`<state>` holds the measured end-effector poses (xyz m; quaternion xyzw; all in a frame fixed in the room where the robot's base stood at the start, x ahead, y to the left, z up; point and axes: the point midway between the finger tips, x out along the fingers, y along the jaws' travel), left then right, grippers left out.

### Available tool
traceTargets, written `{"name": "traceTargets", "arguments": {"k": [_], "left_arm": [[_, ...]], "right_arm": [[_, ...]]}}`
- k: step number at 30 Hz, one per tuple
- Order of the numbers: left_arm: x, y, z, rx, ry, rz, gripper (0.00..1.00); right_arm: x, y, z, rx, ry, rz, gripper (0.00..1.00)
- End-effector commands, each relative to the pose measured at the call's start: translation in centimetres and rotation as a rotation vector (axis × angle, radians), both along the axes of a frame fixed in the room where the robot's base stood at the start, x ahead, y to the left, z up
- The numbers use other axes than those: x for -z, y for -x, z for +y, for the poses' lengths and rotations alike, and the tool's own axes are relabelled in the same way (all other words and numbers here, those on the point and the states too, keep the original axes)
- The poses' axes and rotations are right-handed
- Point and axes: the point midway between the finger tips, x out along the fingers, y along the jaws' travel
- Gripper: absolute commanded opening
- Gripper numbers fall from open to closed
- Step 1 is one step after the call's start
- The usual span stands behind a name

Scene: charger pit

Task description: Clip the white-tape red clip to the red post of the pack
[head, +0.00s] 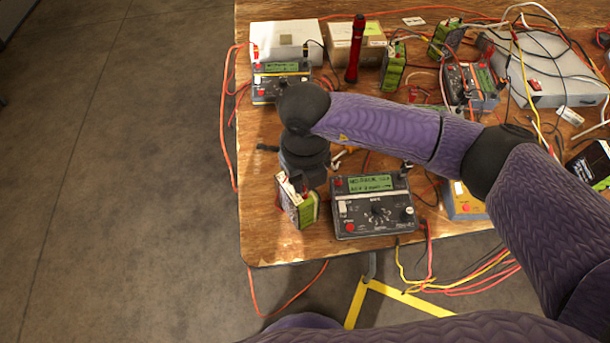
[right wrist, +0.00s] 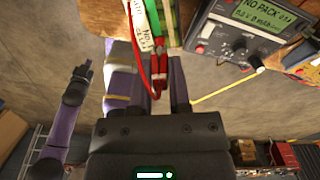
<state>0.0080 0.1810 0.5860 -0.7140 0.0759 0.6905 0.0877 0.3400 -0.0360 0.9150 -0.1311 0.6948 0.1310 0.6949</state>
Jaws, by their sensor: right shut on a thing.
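My right gripper (head: 303,172) is above the near-left pack (head: 303,208), which stands upright by the table's front-left corner. In the right wrist view, my right gripper (right wrist: 156,78) is shut on a red clip (right wrist: 158,78), with a red lead running along it. The green pack (right wrist: 170,18) and a white lettered strip (right wrist: 144,28) are just beyond the fingertips. The red post cannot be made out, and I cannot tell whether the clip touches it. My left gripper (right wrist: 77,85) seems to show at the left of the wrist view, its jaws unclear.
A grey meter (head: 373,205), its display starting "NO PACK", stands right of the pack. Another meter (head: 280,82), a white box (head: 285,40), more packs and tangled leads fill the back. Leads hang off the front edge. The floor at left is clear.

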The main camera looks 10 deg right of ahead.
Motion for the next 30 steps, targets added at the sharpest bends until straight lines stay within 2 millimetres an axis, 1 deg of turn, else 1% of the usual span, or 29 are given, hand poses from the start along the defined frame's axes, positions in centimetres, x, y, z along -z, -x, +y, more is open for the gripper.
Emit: {"name": "traceTargets", "arguments": {"k": [7,8,9,11,12,13,14,27,28,30], "left_arm": [[0.01,-0.03,-0.02,0.000,0.000,0.000,0.00],[0.01,-0.03,-0.02,0.000,0.000,0.000,0.00],[0.01,-0.03,-0.02,0.000,0.000,0.000,0.00],[0.01,-0.04,-0.01,0.000,0.000,-0.001,0.00],[0.01,-0.04,-0.01,0.000,0.000,-0.001,0.00],[0.01,-0.04,-0.01,0.000,0.000,-0.001,0.00],[0.01,-0.05,-0.02,0.000,0.000,-0.001,0.00],[0.01,-0.07,-0.02,0.000,0.000,-0.001,0.00],[0.01,-0.07,-0.02,0.000,0.000,-0.001,0.00],[0.01,-0.07,-0.02,0.000,0.000,-0.001,0.00]], "right_arm": [[0.02,0.00,0.01,0.000,0.000,0.000,0.00],[0.02,0.00,0.01,0.000,0.000,0.000,0.24],[0.02,0.00,0.01,0.000,0.000,0.000,0.33],[0.02,0.00,0.01,0.000,0.000,0.000,0.46],[0.02,-0.01,0.01,0.000,0.000,0.000,0.54],[0.02,0.00,0.01,0.000,0.000,0.000,0.60],[0.02,0.00,0.01,0.000,0.000,0.000,0.64],[0.02,0.00,0.01,0.000,0.000,0.000,0.64],[0.02,0.00,0.01,0.000,0.000,0.000,0.66],[0.02,0.00,0.01,0.000,0.000,0.000,0.78]]}}
